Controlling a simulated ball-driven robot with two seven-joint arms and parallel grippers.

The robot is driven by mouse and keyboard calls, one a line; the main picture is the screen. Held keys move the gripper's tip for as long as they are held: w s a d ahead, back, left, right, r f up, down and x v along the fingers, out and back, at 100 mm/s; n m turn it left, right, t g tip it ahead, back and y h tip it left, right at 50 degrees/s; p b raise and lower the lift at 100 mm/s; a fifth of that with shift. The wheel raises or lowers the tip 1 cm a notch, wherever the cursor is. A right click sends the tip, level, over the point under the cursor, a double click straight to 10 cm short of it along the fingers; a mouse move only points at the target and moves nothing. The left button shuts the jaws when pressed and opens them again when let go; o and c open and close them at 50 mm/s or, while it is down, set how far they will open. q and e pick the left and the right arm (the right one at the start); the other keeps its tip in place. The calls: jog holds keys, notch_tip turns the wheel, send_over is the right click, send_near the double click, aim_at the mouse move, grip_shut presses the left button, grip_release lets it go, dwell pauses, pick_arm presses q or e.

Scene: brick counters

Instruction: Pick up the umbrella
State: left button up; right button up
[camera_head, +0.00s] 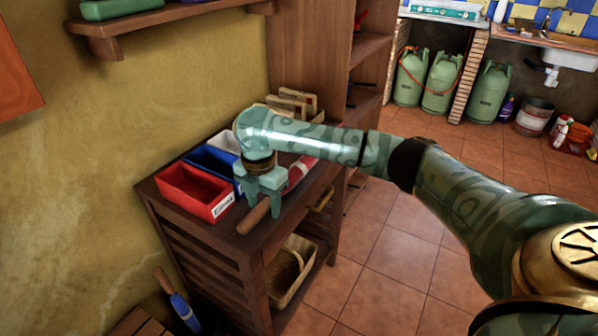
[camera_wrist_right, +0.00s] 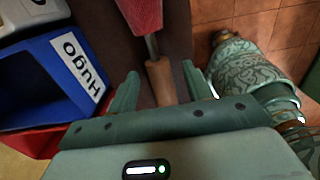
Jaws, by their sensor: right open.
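A closed red umbrella (camera_head: 300,170) with a wooden handle (camera_head: 252,217) lies on top of the dark wooden cabinet (camera_head: 218,232). My right gripper (camera_head: 262,204) is open and points down over the umbrella near its handle. My arm hides part of the umbrella in the head view. In the right wrist view, the red umbrella (camera_wrist_right: 143,14) runs up from its wooden handle (camera_wrist_right: 160,80), which lies between the spread fingers of the gripper (camera_wrist_right: 160,79). The fingers do not look closed on it. My left gripper is not in view.
A red bin (camera_head: 190,193) and a blue bin (camera_head: 208,162) stand left of the gripper. In the right wrist view, the blue bin (camera_wrist_right: 58,75) reads "Hugo". A wicker basket (camera_head: 290,270) sits on a lower shelf. The tiled floor (camera_head: 385,265) at right is clear.

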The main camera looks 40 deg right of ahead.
jog(key=shift+r, duration=0.15)
grip_shut()
jog(key=shift+r, duration=0.1)
